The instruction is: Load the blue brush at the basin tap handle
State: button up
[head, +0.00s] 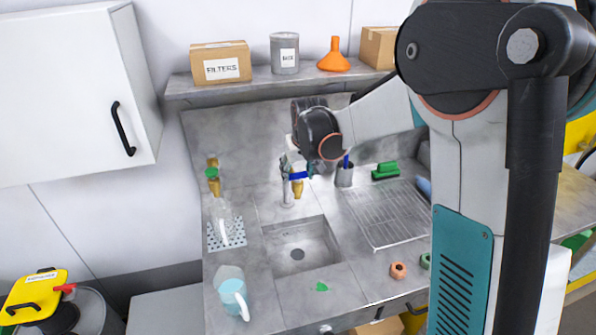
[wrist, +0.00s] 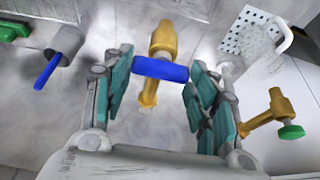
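The basin tap (head: 298,189) is brass with a blue bar handle (head: 298,176), above the basin. In the wrist view the brass tap (wrist: 161,42) and its blue handle (wrist: 160,69) lie between my two teal finger pads. My gripper (wrist: 158,88) is open, with a pad near each end of the handle; I cannot tell if they touch. In the head view my gripper (head: 292,168) is small and partly hidden by its wrist. A blue brush-like handle (wrist: 47,72) sticks out of a grey cup (wrist: 66,43), which stands right of the tap (head: 344,177).
The sunken basin (head: 280,256) is below the tap, with a ribbed drainboard (head: 390,218) to its right. A green-handled tap (head: 212,175) and clear jug (head: 224,225) stand left. A green brush (head: 385,171) is beside the cup. A shelf (head: 255,88) runs above. A pale blue jug (head: 232,290) stands in front.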

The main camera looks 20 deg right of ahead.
jog(key=shift+n+y+b, duration=0.4)
jog(key=shift+n+y, duration=0.2)
jog(key=shift+n, duration=1.1)
jog(key=o, duration=1.1)
jog(key=shift+c, duration=0.2)
jog(key=v, duration=1.2)
jog(key=shift+w, duration=0.2)
